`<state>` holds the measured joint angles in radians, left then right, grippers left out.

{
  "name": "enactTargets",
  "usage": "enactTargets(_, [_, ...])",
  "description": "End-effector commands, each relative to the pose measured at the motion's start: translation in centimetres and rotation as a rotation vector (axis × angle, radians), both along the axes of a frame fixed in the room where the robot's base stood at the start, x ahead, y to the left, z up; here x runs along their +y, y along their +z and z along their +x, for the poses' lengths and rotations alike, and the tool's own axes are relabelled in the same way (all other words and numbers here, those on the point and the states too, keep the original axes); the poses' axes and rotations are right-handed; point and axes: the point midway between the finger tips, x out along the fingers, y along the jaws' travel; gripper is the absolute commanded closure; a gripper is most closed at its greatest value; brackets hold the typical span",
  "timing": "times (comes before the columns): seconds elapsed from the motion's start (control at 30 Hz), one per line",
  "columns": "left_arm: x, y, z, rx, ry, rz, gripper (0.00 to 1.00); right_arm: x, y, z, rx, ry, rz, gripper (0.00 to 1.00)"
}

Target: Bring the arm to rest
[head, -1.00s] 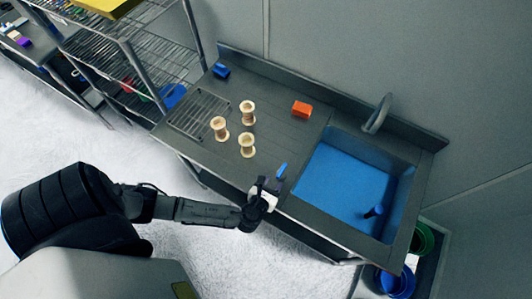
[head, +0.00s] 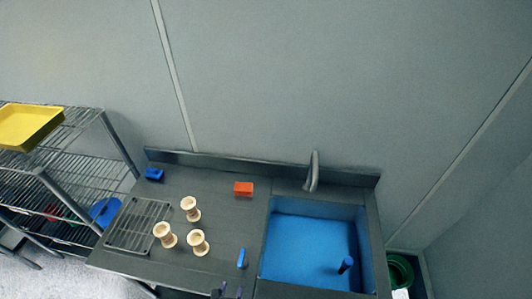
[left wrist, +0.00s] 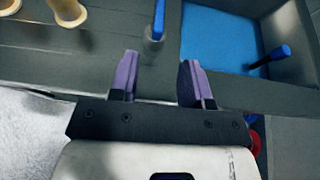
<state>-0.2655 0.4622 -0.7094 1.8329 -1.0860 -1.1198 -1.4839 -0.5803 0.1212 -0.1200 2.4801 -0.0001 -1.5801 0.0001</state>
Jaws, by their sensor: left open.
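My left gripper shows at the bottom edge of the head view (head: 226,293), mostly cut off. In the left wrist view its two purple fingers (left wrist: 160,82) are apart with nothing between them. It is at the front edge of the counter (head: 222,190). A small blue-handled item (head: 241,258) stands on the counter just beyond the fingers, apart from them; it also shows in the left wrist view (left wrist: 158,20). The rest of my left arm is out of the head view. My right gripper is in neither view.
A sink (head: 310,243) with a blue inside and a blue-handled item (head: 345,265) is at the right, with a faucet (head: 313,172) behind. Wooden spools (head: 197,243), an orange block (head: 243,188) and a blue block (head: 154,174) are on the counter. A wire shelf (head: 75,180) stands left.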

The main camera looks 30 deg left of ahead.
Motion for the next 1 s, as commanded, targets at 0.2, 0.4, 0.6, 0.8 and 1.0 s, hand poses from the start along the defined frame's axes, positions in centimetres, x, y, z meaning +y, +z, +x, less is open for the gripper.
enactTargets(0.2, [0.0, 0.0, 0.0, -0.008, 0.008, -0.018, 0.56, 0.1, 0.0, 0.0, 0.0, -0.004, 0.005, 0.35])
enactTargets(0.4, [0.5, 0.0, -0.2, -0.1, 0.139, -0.23, 0.56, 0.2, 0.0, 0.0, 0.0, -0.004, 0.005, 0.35])
enactTargets(0.6, [1.1, -0.8, -1.9, -0.2, 0.543, -0.731, 0.56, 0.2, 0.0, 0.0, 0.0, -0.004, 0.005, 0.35])
enactTargets(0.8, [0.2, 3.2, -2.3, -0.322, 1.158, -1.35, 0.56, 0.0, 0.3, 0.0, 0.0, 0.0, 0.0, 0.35])
enactTargets(1.0, [-2.2, 12.2, -4.6, -0.234, 1.648, -1.77, 0.56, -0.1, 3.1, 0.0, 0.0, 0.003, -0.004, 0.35])
